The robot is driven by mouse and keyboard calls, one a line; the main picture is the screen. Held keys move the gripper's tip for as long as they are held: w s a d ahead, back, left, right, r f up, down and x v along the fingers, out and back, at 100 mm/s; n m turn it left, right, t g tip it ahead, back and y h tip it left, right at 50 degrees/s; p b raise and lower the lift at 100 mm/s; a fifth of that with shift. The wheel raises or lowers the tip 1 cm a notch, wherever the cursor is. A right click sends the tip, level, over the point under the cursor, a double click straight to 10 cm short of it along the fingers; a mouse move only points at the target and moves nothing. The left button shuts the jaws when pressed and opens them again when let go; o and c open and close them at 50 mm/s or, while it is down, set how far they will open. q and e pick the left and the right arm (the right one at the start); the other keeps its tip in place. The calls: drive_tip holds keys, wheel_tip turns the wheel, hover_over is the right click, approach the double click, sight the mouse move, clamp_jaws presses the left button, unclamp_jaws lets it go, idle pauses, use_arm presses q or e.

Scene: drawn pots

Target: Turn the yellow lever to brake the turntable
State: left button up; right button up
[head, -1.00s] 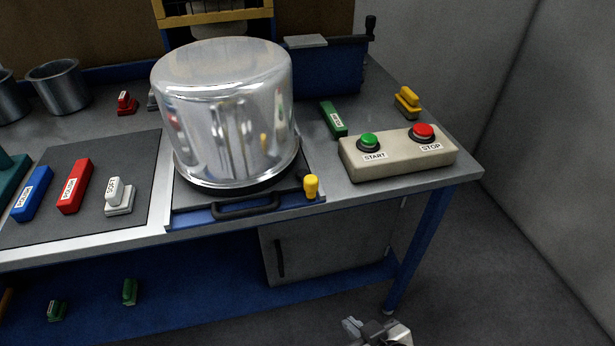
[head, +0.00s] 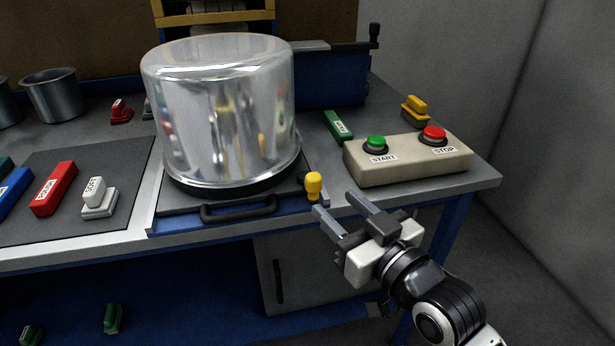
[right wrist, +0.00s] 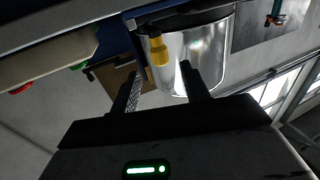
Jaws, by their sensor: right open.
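The yellow lever (head: 313,184) stands upright at the front right corner of the turntable's dark base (head: 180,203), near the bench's front edge. A large shiny cylinder (head: 220,110) sits over the turntable and hides most of it. My right gripper (head: 334,202) is open and empty, its fingers pointing at the lever from the front right, just short of it. In the right wrist view the lever (right wrist: 158,52) shows beyond and roughly between the open fingertips (right wrist: 161,72), not clasped. My left gripper is not in view.
A beige box with a green START button (head: 376,144) and a red STOP button (head: 434,135) stands right of the lever. A black handle (head: 240,208) is at the base's front. Labelled blocks, including a red one (head: 54,188), lie on the left mat.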

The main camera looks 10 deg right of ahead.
sight(307, 177)
drive_tip(key=x, duration=1)
drive_tip(key=shift+f, duration=0.1)
drive_tip(key=shift+c, duration=0.4)
clamp_jaws()
